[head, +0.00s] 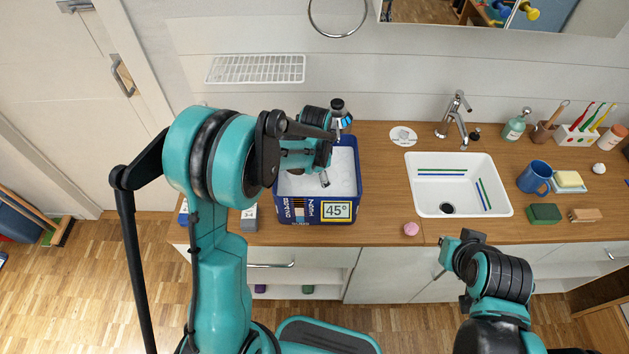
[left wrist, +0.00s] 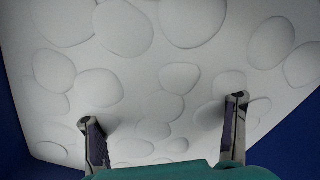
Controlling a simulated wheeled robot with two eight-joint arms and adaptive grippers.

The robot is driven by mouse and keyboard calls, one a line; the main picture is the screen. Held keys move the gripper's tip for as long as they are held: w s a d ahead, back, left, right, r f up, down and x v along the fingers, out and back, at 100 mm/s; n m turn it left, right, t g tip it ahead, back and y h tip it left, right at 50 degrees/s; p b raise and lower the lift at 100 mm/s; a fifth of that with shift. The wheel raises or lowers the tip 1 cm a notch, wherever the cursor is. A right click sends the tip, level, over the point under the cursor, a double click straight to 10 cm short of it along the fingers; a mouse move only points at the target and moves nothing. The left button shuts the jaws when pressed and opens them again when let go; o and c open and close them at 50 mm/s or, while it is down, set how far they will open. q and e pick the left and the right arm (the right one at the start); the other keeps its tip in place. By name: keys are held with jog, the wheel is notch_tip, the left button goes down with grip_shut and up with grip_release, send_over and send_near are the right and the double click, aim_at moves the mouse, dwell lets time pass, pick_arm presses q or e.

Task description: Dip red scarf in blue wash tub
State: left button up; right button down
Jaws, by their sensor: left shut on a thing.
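The blue wash tub (head: 357,185) stands on the wooden counter with a "45°" label on its front. White foam (head: 345,165) fills it, and bubbly foam (left wrist: 160,50) fills most of the left wrist view between blue walls. My left gripper (head: 325,180) is over the tub. In the left wrist view its fingertips (left wrist: 168,115) are against the foam. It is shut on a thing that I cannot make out. No red scarf shows in either view. My right gripper (head: 455,258) is in front of the counter, away from the tub; its jaws are unclear.
A white sink (head: 485,205) with a tap (head: 455,120) is right of the tub. A pink ball-like thing (head: 411,228) lies near the counter's front edge. A blue mug (head: 535,177) and a green sponge (head: 544,213) are farther right. A grey box (head: 249,218) is close left of the tub.

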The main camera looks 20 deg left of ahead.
pick_arm(q)
jog(key=shift+s+d, duration=0.2)
jog(key=shift+d, duration=0.2)
jog(key=shift+d, duration=0.1)
jog(key=shift+s+d, duration=0.3)
jog(key=shift+d, duration=0.1)
jog(key=shift+w+a, duration=0.1)
jog(key=shift+a, duration=0.05)
jog(key=shift+w+a, duration=0.2)
jog(key=shift+a, duration=0.2)
dwell(0.7)
notch_tip(320, 180, up, 19)
jog(key=p, duration=1.2)
jog(key=shift+p, duration=0.35)
